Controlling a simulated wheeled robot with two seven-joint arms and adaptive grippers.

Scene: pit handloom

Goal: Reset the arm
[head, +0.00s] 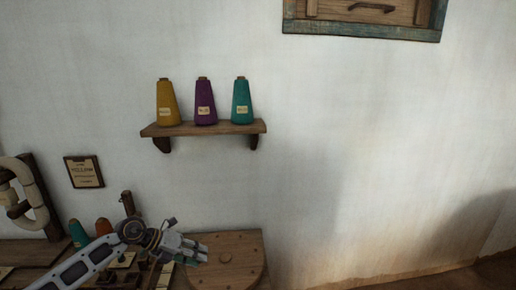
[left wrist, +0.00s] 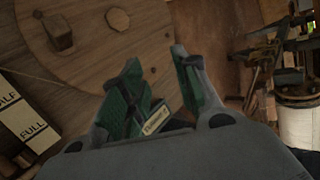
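My left gripper (head: 198,248) is at the end of my arm from the lower left, above the wooden work surface and beside a rounded wooden board (head: 235,247). I see nothing held in it in the head view. In the left wrist view, the fingertips of my left gripper (left wrist: 160,75) stand apart with brown wood showing between them. Dark green patches and a small pale label (left wrist: 157,118) show at and between the fingers; I cannot tell whether they are a separate thing. My right gripper is out of view.
A wall shelf (head: 208,129) holds a yellow cone (head: 168,106), a purple cone (head: 205,106) and a teal cone (head: 241,105). More cones and small items crowd the lower left. A "HALF/FULL" card (left wrist: 28,115) lies near the gripper. The wall at right is bare.

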